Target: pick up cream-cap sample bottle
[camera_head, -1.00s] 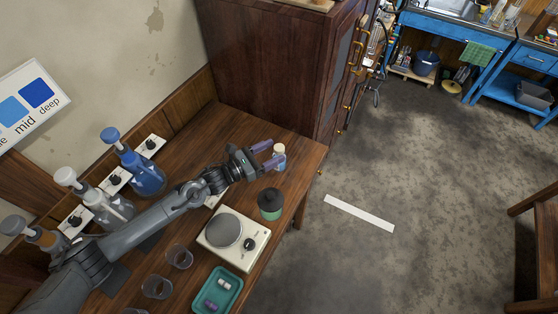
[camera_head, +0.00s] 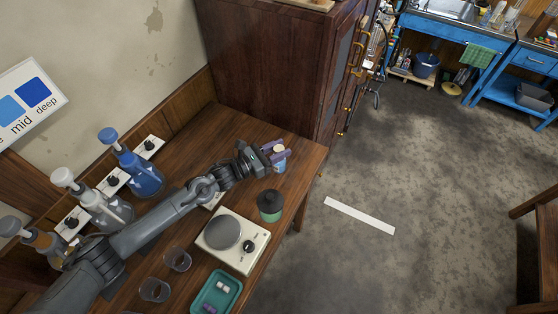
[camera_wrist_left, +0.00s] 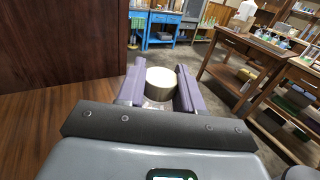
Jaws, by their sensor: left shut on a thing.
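The cream-cap sample bottle (camera_head: 279,161) stands at the far right end of the wooden bench, upright, with a cream cap and a blue and white body. My left gripper (camera_head: 277,153) reaches it from the left and is shut on it, one purple finger on each side. In the left wrist view the bottle's cream cap (camera_wrist_left: 161,80) shows between the two purple fingers (camera_wrist_left: 160,92). Most of the bottle's body is hidden there below the cap. I cannot tell if its base touches the bench. My right gripper is not in view.
A green jar with a dark lid (camera_head: 270,204) stands near the bench's front edge. A cream hotplate (camera_head: 249,258), a teal tray (camera_head: 231,279) and glass beakers (camera_head: 177,258) are nearer. Bottles, one blue (camera_head: 143,175), line the back. A dark cabinet (camera_head: 270,70) adjoins the bench's far end.

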